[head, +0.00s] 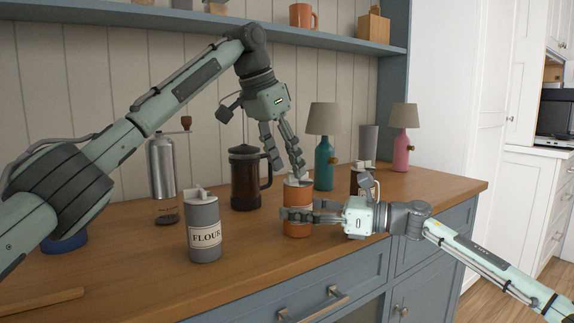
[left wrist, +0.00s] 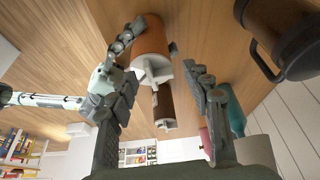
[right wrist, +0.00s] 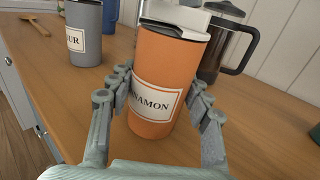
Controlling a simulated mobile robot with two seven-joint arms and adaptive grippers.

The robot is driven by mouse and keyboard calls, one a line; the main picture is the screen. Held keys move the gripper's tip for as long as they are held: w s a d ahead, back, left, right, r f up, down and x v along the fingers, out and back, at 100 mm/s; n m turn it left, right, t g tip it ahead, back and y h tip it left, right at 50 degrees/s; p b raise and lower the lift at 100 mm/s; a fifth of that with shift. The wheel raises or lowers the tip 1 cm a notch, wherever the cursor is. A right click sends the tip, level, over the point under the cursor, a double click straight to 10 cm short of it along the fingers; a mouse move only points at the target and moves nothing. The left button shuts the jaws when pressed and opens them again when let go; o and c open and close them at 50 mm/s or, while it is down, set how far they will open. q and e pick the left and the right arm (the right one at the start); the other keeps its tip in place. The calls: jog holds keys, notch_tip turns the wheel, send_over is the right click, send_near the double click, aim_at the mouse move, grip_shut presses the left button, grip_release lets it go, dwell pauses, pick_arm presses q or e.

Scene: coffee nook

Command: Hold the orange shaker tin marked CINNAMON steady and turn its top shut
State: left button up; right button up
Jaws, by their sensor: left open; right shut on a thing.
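The orange CINNAMON shaker tin (head: 297,229) stands upright near the counter's front edge, its pale winged top (left wrist: 150,70) facing up. Its label shows partly in the right wrist view (right wrist: 158,95). My right gripper (head: 298,215) is shut on the tin's body from the front right, a finger on each side (right wrist: 163,100). My left gripper (head: 284,172) is open and points down just above the top. In the left wrist view the top lies between and beyond its open fingers (left wrist: 163,80), apparently untouched. I cannot tell how far the top is turned.
A grey FLOUR tin (head: 204,232) stands to the left. A French press (head: 245,183) and a grinder (head: 162,165) stand behind. A dark shaker (head: 356,183) is close to the right, before a teal lamp (head: 324,158) and pink lamp (head: 401,152). A shelf (head: 190,22) runs above.

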pick_arm(q)
jog(key=v, duration=1.1)
jog(key=shift+s, duration=0.1)
pick_arm(e)
jog(key=o, duration=1.3)
jog(key=shift+d, duration=0.1)
